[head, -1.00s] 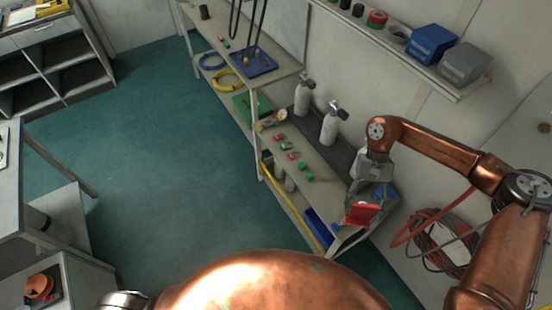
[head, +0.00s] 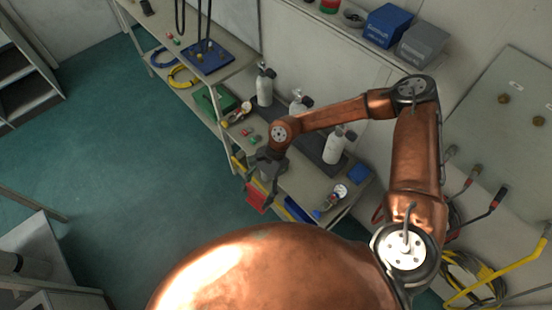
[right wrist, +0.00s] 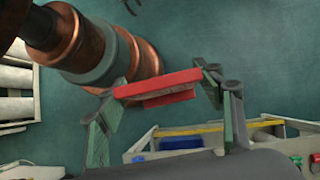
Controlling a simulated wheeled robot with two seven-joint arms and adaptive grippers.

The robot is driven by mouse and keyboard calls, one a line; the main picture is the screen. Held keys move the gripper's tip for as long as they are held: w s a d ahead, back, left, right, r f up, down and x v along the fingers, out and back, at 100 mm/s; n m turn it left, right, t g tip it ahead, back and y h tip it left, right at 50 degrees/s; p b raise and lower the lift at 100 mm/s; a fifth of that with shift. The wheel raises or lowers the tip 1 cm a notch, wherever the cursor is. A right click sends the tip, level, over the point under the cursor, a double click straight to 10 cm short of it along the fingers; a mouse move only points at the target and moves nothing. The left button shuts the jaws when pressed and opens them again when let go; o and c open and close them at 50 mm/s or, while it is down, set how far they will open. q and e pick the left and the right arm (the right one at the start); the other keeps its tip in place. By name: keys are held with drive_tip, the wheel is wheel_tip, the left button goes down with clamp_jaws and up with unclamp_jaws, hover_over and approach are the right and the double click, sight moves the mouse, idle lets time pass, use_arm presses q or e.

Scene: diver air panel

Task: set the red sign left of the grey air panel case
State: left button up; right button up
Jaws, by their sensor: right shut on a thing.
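The red sign (head: 257,197) is a small red plate held by my right gripper (head: 262,184), in front of the low bench's front edge. In the right wrist view the sign (right wrist: 158,87) spans between the two fingers of the right gripper (right wrist: 163,95), with open floor behind it. A grey box with lettering (head: 423,43), which looks like the grey air panel case, stands on the wall shelf to the right of a blue box (head: 387,25). My right gripper is well below and left of it. My left gripper is out of view.
The low bench (head: 300,185) carries white cylinders (head: 334,148), small red and green parts, a gauge (head: 339,192) and a blue item (head: 358,173). A taller table (head: 165,40) stands at its left. The green floor (head: 130,180) is open at left.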

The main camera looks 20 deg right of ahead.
drive_tip(key=w+d+f+m+t+p, duration=0.2)
drive_tip(key=d+f+m+t, duration=0.5)
drive_tip(key=m, duration=0.5)
drive_tip(key=s+d+f+m+t+h, duration=0.1)
drive_tip(key=s+d+f+m+h, duration=0.2)
drive_tip(key=d, duration=0.5)
drive_tip(key=s+d+f+m+t, duration=0.1)
drive_tip(key=s+d+f+m, duration=0.1)
drive_tip(key=s+d+m, duration=0.4)
drive_tip(key=shift+n, duration=0.9)
drive_tip(key=w+d+f, duration=0.2)
drive_tip(key=w+f, duration=0.2)
drive_tip(key=w+d+f, duration=0.2)
drive_tip(key=w+f, duration=0.2)
drive_tip(key=w, duration=0.1)
drive_tip(key=w+d+f, duration=0.2)
drive_tip(key=w+f, duration=0.3)
drive_tip(key=shift+f+p, duration=0.1)
drive_tip(key=shift+p, duration=0.25)
